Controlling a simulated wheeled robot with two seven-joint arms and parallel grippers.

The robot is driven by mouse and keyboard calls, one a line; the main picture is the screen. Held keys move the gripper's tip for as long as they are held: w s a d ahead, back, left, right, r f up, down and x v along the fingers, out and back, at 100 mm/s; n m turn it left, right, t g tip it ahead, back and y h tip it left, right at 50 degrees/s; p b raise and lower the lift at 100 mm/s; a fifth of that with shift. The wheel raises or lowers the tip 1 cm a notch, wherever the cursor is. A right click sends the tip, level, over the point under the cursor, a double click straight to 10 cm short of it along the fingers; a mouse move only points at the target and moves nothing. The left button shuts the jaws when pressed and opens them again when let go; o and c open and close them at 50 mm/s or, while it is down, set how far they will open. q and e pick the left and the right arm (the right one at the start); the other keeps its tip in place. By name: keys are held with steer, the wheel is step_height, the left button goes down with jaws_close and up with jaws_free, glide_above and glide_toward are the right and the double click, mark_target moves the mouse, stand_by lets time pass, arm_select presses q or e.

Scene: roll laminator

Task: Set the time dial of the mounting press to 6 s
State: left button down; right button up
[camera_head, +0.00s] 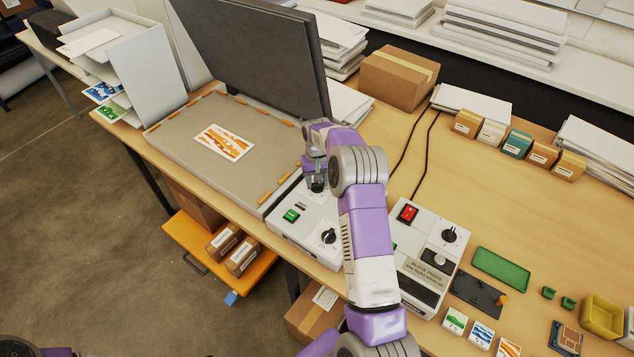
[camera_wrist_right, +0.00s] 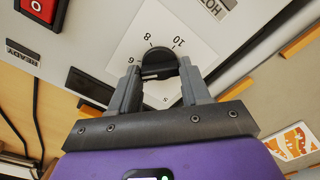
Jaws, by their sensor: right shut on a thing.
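The mounting press (camera_head: 204,148) stands on the table with its dark lid (camera_head: 255,55) raised. Its light control panel (camera_head: 275,228) lies along the right side. My right gripper (camera_head: 316,185) reaches down to the far end of this panel. In the right wrist view, the gripper (camera_wrist_right: 160,85) is shut on the black time dial (camera_wrist_right: 160,62), a finger on either side. The white scale plate (camera_wrist_right: 135,45) shows 6, 8 and 10 around the dial; lower marks are partly hidden by the fingers. I cannot tell exactly where the pointer stands. My left gripper is out of view.
A second knob (camera_head: 328,236) and a green switch (camera_head: 291,216) sit nearer on the same panel. A printed card (camera_head: 224,142) lies on the press bed. A cardboard box (camera_head: 398,78) stands behind.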

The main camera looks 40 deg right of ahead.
mark_target(317, 183)
steer(key=shift+m, duration=1.6)
steer(key=o, duration=1.1)
steer(key=shift+c, duration=0.2)
steer(key=shift+r+b, duration=0.3)
steer(key=shift+r, duration=3.5)
